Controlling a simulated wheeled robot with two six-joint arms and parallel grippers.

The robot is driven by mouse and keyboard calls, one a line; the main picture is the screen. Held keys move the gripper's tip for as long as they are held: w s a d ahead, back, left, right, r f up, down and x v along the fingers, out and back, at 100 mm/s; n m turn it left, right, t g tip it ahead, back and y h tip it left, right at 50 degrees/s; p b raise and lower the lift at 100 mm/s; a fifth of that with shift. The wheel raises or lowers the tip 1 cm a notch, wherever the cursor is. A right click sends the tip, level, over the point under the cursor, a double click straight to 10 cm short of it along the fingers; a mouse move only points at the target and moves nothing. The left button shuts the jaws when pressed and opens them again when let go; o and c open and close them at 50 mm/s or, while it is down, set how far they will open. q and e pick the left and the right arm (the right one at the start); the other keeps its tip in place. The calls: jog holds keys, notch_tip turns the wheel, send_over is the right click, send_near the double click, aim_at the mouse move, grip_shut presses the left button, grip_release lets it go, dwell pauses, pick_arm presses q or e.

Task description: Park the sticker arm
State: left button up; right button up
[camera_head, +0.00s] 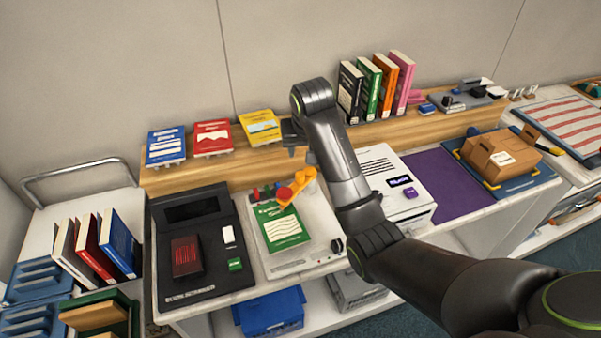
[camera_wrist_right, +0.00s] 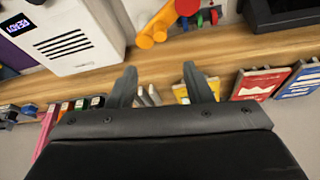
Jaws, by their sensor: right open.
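The orange sticker arm (camera_head: 299,187) with a red knob stands on the white sticker machine (camera_head: 318,240), at the back above a green book (camera_head: 281,225). It also shows at the top of the right wrist view (camera_wrist_right: 158,28). My right gripper (camera_head: 291,150) hangs over the wooden shelf, behind and above the sticker arm. Its fingers (camera_wrist_right: 158,75) are spread apart with nothing held between them; they are apart from the arm. Part of the gripper is hidden by its own wrist in the head view. My left gripper is not in view.
Blue, red and yellow books (camera_head: 262,127) stand on the shelf at left, and several upright books (camera_head: 377,85) at right. A black scanner-like pad (camera_head: 197,250) is left of the machine; a white printer (camera_head: 392,178) is right. A cardboard box (camera_head: 497,155) lies farther right.

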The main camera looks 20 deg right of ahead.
aim_at(301, 175)
jog(key=p+x, duration=0.1)
jog(key=x, duration=1.4)
jog(key=shift+f+p, duration=0.35)
jog(key=shift+p, duration=0.05)
grip_shut()
